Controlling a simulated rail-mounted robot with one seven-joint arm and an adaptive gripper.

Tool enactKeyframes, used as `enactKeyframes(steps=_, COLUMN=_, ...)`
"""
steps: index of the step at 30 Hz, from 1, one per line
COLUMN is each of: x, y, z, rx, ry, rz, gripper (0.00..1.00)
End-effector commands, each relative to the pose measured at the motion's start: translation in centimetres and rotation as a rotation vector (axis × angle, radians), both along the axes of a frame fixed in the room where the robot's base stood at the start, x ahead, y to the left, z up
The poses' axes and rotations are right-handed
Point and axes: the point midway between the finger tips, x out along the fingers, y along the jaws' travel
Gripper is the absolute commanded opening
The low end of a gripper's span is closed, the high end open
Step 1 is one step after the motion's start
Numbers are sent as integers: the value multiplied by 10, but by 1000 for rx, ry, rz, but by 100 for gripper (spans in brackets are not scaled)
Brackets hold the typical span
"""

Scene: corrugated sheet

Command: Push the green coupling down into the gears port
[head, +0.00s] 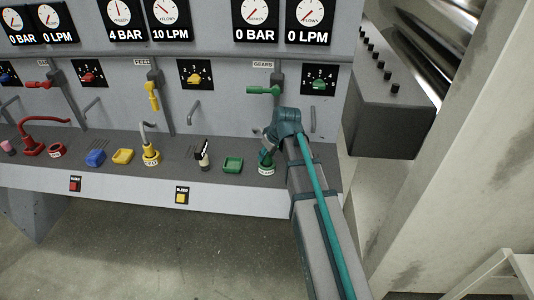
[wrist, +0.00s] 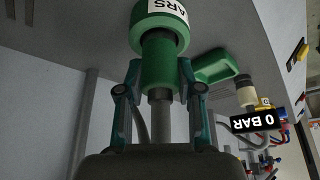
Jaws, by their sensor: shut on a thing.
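The gears port is a green ring with a white label (head: 266,170) on the panel's ledge, at the right end of the row. It fills the top of the wrist view (wrist: 160,16), where the label is partly cut off. The green coupling (wrist: 159,62) is in line with the port and its end meets or enters the ring; I cannot tell how deep. A grey hose (wrist: 161,120) leads from the coupling. My gripper (wrist: 156,85) is shut on the coupling, one finger on each side. In the head view my gripper (head: 267,152) is right above the port and mostly hides the coupling.
A green cap (head: 233,164) lies left of the port, with a black-and-white fitting (head: 203,155) beyond it. A green valve handle (head: 264,90) and a green-knob dial (head: 319,80) are on the panel behind. A grey box (head: 390,110) stands at right.

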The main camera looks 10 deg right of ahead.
Motion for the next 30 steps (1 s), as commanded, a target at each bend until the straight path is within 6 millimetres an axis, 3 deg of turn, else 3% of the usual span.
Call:
enactKeyframes(steps=6, x=0, y=0, z=-5, rx=0, ry=0, rz=0, gripper=0)
enactKeyframes(steps=7, x=0, y=0, z=-5, rx=0, ry=0, rz=0, gripper=37)
enactKeyframes(steps=12, x=0, y=0, z=-5, rx=0, ry=-1, rz=0, gripper=65)
enactKeyframes(steps=23, x=-1, y=0, z=-3, rx=0, ry=0, rz=0, gripper=65)
enactKeyframes(steps=30, x=-10, y=-5, z=20, rx=0, ry=-4, rz=-1, gripper=65)
